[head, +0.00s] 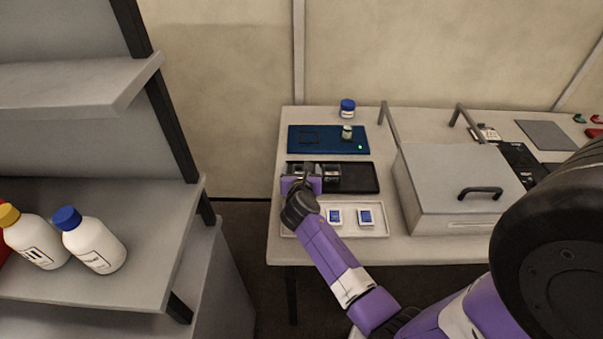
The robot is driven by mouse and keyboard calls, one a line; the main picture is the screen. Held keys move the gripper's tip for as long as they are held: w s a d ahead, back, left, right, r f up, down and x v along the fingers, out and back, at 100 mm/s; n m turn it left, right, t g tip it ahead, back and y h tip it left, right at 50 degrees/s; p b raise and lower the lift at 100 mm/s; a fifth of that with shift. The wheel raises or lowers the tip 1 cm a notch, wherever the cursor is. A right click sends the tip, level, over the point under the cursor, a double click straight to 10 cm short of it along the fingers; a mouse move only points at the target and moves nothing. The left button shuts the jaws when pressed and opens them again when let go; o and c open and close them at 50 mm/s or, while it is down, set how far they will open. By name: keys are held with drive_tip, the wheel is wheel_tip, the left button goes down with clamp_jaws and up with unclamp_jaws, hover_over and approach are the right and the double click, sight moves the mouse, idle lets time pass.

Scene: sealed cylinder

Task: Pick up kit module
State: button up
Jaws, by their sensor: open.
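My gripper (303,170) is over the left end of a black tray (360,180), open, with its fingers pointing away from me. A small dark block with a light top (332,172) sits in the black tray just right of the gripper. Two small white modules with blue faces lie in a white tray (297,231) nearer me, one at its middle (335,216) and one to the right (366,216). Which of these is the kit module I cannot tell. My wrist hides the left part of the white tray and what lies between the fingers is unclear.
A blue board (330,147) with a small pale cylinder (347,132) and a green light lies behind the black tray. A blue-lidded jar (348,109) stands at the back. A grey lidded box (455,190) stands right. A shelf with bottles (95,243) is at left.

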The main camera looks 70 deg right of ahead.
drive_tip(key=shift+w+d+f, duration=0.2)
drive_tip(key=shift+d, duration=0.2)
drive_tip(key=c, duration=1.6)
drive_tip(key=shift+r, duration=0.1)
